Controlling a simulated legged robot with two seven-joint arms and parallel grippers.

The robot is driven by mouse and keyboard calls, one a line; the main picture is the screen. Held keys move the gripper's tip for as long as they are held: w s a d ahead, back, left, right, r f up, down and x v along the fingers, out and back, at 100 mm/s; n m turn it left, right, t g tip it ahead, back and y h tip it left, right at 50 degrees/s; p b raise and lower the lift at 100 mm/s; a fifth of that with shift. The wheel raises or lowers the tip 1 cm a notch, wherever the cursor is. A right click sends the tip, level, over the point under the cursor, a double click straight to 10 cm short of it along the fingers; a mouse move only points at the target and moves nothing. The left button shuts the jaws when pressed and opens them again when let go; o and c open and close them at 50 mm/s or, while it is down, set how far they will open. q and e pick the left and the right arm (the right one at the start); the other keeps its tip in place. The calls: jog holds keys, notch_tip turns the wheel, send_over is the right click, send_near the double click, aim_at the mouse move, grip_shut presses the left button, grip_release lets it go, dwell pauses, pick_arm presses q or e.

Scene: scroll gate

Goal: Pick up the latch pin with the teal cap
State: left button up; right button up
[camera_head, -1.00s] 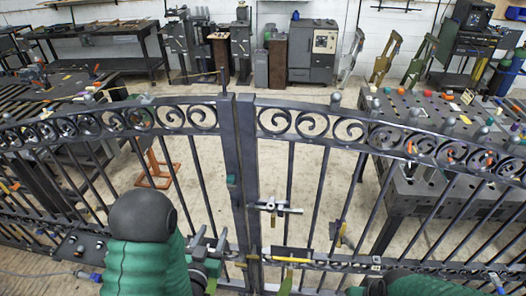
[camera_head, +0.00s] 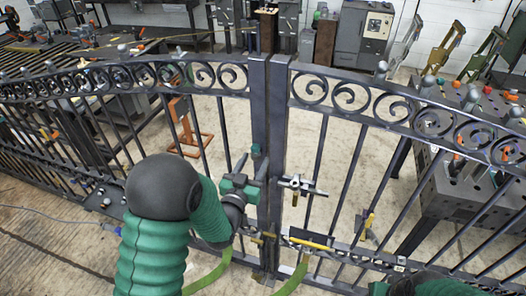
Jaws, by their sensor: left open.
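A small teal cap (camera_head: 256,150) shows on the dark gate post, above the latch hardware; the pin below it is largely hidden. My left gripper (camera_head: 251,162) is open, its two dark fingers pointing up just below and around the level of the cap. I cannot tell whether a finger touches the pin. The green sleeve of my left arm comes up from the bottom left. Of my right arm only a green and dark part shows at the bottom right edge; its gripper is out of view.
The iron gate (camera_head: 280,110) with scrolls and bars spans the view. A silver latch handle (camera_head: 296,185) sits on the right leaf, with a yellow bar (camera_head: 311,243) lower down. A perforated metal table (camera_head: 462,190) stands behind at the right. Bare floor lies behind the gate.

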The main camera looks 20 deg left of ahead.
aim_at(253, 150)
pick_arm(q)
jog(key=w+a, duration=0.1)
jog(key=w+a+p, duration=0.1)
jog(key=w, duration=0.1)
jog(key=w+a, duration=0.1)
jog(key=w, duration=0.1)
jog(key=shift+a+f+p, duration=0.1)
jog(key=shift+f+p, duration=0.1)
jog(key=shift+p, duration=0.2)
jog(key=shift+w+a+f, duration=0.1)
jog(key=shift+w, duration=0.2)
jog(key=shift+d, duration=1.15)
jog(key=shift+c, duration=1)
jog(key=shift+s+d+r, duration=0.1)
jog(key=shift+d+r, duration=0.1)
jog(key=shift+c, duration=2.4)
jog(key=shift+a, duration=0.2)
jog(key=shift+c, duration=1.2)
jog(key=shift+a+f, duration=0.15)
jog(key=shift+a, duration=0.5)
grip_shut()
pick_arm(e)
jog(key=shift+s+a+r, duration=0.1)
jog(key=shift+a+r, duration=1.1)
jog(key=shift+a, duration=0.05)
